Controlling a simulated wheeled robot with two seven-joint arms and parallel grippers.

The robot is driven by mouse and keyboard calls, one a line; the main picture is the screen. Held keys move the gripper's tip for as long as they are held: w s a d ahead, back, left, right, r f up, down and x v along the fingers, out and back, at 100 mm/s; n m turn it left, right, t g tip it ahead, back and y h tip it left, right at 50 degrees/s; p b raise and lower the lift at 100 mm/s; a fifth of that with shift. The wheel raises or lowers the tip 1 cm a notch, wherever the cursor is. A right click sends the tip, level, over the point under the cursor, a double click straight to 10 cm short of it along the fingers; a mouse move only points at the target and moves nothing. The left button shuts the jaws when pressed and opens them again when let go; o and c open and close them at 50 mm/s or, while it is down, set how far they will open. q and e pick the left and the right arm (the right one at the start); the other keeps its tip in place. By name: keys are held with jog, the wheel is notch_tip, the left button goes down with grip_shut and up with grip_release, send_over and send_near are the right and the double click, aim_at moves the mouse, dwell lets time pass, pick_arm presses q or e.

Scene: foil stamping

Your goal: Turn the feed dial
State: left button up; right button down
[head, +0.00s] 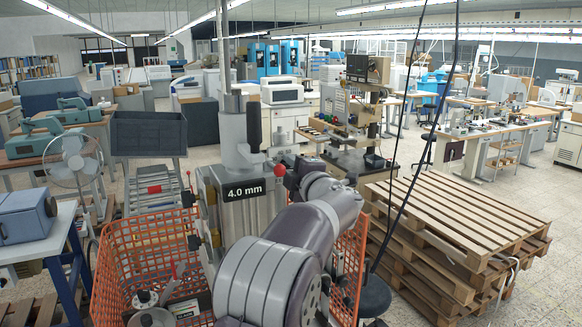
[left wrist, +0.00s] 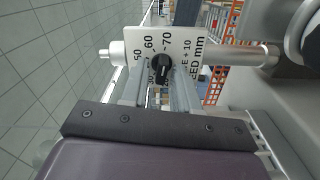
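The feed dial (left wrist: 161,69) is a black knob on a white scale plate (left wrist: 190,45), marked 50, 60, 70 and "FEED mm", in the left wrist view. My left gripper (left wrist: 158,86) has its two pale fingers on either side of the knob, with a gap between them. Whether either finger touches the knob is unclear. The knob's exact setting is too small to read. In the head view my left arm covers the dial and the fingertips. The grey machine (head: 245,212) there carries a black "4.0 mm" label. My right gripper is in neither view.
An orange mesh crate (head: 125,265) holding tools and parts stands left of the machine. Stacked wooden pallets (head: 470,225) stand to the right. A metal rod (left wrist: 235,57) runs beside the scale plate. Open tiled floor (left wrist: 55,60) lies to the left in the wrist view.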

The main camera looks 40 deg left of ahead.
pick_arm(q)
jog(key=shift+w, duration=0.1)
grip_shut()
jog(key=shift+a, duration=0.1)
jog(key=shift+f+n+b, duration=0.15)
jog(key=shift+n+b, duration=1.75)
jog(key=shift+b, duration=0.15)
jog(key=shift+f+n+b, duration=0.1)
jog(key=shift+n+b, duration=1.8)
jog(key=shift+b, duration=0.15)
